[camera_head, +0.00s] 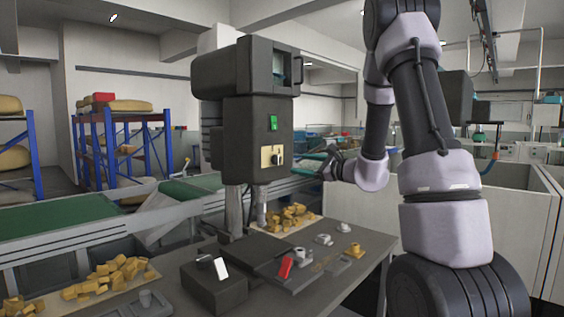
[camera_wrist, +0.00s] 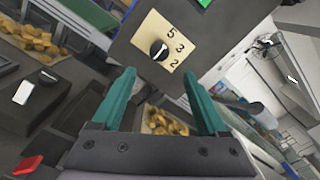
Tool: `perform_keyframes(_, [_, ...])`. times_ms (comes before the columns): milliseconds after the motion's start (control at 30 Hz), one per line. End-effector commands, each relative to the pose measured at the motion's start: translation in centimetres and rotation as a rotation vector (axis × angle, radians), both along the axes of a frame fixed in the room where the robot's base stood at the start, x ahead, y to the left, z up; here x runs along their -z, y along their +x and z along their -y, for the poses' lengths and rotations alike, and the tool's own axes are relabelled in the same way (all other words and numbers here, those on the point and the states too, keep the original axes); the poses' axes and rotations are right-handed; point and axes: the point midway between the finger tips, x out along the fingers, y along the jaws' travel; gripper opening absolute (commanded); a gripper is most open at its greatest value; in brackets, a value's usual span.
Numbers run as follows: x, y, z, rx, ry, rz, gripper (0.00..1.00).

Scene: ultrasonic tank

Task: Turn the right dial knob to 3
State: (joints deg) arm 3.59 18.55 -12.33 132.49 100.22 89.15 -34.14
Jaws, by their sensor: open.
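The dial knob (camera_head: 276,159) is a black knob on a cream plate on the front of a dark grey machine (camera_head: 235,140). In the wrist view the knob (camera_wrist: 158,50) sits beside the printed numbers 5, 3 and 2. A pale mark shows on the knob, but I cannot tell surely which number it points to. My gripper (camera_head: 308,165) is to the right of the plate in the head view. In the wrist view its two teal fingers (camera_wrist: 163,76) are apart and empty, with the knob beyond the gap between their tips. They look clear of the knob.
A green switch (camera_head: 273,122) is above the plate. Below, the bench holds a dark box (camera_head: 215,290) with a white switch and small knob, a red lever (camera_head: 286,266) and yellow parts (camera_head: 290,217). A blue shelf rack (camera_head: 109,140) stands behind left.

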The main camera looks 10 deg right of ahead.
Motion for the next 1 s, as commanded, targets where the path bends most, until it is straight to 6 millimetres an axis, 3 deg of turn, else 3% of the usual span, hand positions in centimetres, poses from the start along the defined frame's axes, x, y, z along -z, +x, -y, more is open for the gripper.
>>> perform_keyframes(533, [0.0, 7.2, -5.4, -0.005, -0.001, 0.001, 0.77])
perform_keyframes(700, [-0.1, 8.3, -6.2, -0.004, -0.001, 0.000, 0.77])
perform_keyframes(1000, [-0.1, 8.4, -6.3, -0.003, -0.001, 0.000, 0.77])
